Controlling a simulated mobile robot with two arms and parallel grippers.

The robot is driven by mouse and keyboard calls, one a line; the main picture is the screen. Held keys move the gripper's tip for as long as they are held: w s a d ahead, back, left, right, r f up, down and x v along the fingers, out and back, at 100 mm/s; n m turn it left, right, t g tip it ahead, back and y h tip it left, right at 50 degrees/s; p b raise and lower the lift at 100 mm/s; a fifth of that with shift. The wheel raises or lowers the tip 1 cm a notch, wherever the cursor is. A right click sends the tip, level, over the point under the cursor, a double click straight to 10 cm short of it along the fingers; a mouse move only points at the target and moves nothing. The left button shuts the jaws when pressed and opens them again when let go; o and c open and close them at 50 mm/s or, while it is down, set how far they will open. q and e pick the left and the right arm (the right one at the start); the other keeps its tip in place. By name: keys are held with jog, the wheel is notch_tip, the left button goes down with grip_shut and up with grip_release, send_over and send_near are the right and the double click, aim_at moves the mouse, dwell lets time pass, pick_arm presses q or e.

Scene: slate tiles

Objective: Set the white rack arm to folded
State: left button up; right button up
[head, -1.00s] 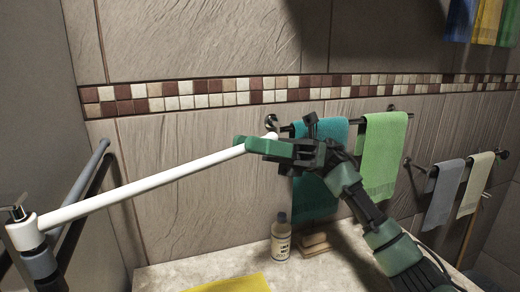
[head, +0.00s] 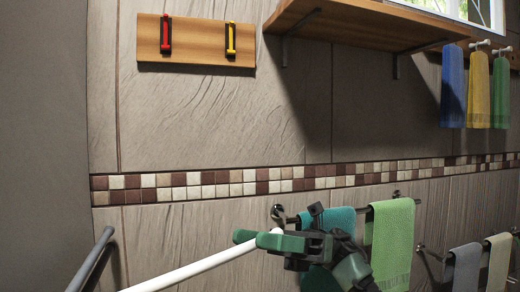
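The white rack arm (head: 195,268) is a long white bar in the head view. It rises from the bottom edge toward the lower middle, and its base is out of view. My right gripper (head: 262,239) is at its far end, with green fingers either side of the bar. It appears shut on the bar, and a bit of the white tip shows just above a finger. The fingers partly hide that end. My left gripper is not in view.
A teal towel (head: 334,222) and a green towel (head: 392,240) hang on a rail behind my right gripper. A grey bar (head: 92,262) stands at lower left. A wooden shelf (head: 370,25) and a board with red and yellow handles (head: 195,45) are higher on the wall.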

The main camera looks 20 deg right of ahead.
notch_tip(320, 180, up, 20)
jog(key=shift+f+b, duration=0.2)
jog(key=shift+b, duration=0.1)
